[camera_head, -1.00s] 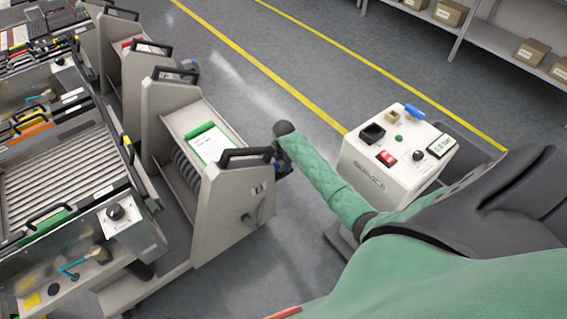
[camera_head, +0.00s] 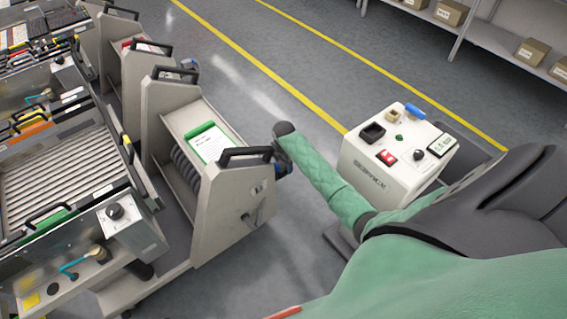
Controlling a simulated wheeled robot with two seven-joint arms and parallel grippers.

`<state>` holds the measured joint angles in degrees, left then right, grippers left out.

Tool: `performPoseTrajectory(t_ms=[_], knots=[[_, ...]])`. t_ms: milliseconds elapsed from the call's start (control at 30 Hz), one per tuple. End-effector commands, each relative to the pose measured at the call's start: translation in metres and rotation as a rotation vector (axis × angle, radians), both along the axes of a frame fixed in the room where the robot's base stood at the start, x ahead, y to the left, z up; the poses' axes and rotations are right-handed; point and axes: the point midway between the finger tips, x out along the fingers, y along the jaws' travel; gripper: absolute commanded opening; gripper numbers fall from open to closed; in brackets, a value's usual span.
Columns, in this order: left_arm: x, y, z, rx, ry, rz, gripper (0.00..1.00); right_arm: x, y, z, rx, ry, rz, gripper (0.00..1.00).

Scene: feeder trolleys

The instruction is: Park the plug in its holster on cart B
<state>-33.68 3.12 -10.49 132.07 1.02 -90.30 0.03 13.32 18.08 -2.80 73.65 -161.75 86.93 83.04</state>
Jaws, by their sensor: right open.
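The nearest cream cart (camera_head: 232,205) stands left of centre, with a black handle (camera_head: 246,153) on top. I cannot read a letter on it, so cart B is not certain. My right arm's green sleeve reaches in from the right to the cart's right end. My right gripper (camera_head: 281,164) is small, dark and partly hidden there, close beside the handle end; it is open. A dark bluish part beside the gripper may be the plug or holster; I cannot tell which, nor whether they touch. My left gripper is not in view.
A white service box (camera_head: 370,168) with switches and a blue part (camera_head: 414,111) stands right of the arm. More cream carts (camera_head: 163,100) line up behind. A feeder machine (camera_head: 60,185) fills the left. Shelves (camera_head: 480,36) stand at top right. Grey floor with yellow lines is clear between.

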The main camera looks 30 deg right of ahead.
Motion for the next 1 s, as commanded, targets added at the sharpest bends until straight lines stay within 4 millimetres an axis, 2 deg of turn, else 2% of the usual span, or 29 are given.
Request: performPoseTrajectory(t_ms=[400, 700, 833, 1000], knots=[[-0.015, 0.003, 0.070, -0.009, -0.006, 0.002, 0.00, 0.000, 0.000, 0.000, 0.000, 0.000, 0.000, 0.65], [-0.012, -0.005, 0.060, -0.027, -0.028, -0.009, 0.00, 0.001, -0.001, 0.051, -0.002, -0.003, 0.002, 0.65], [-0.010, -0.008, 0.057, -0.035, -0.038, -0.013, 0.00, 0.001, 0.000, 0.067, -0.001, -0.002, 0.001, 0.65], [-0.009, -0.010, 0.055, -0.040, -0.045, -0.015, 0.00, 0.001, 0.000, 0.077, 0.000, -0.001, 0.001, 0.65]])
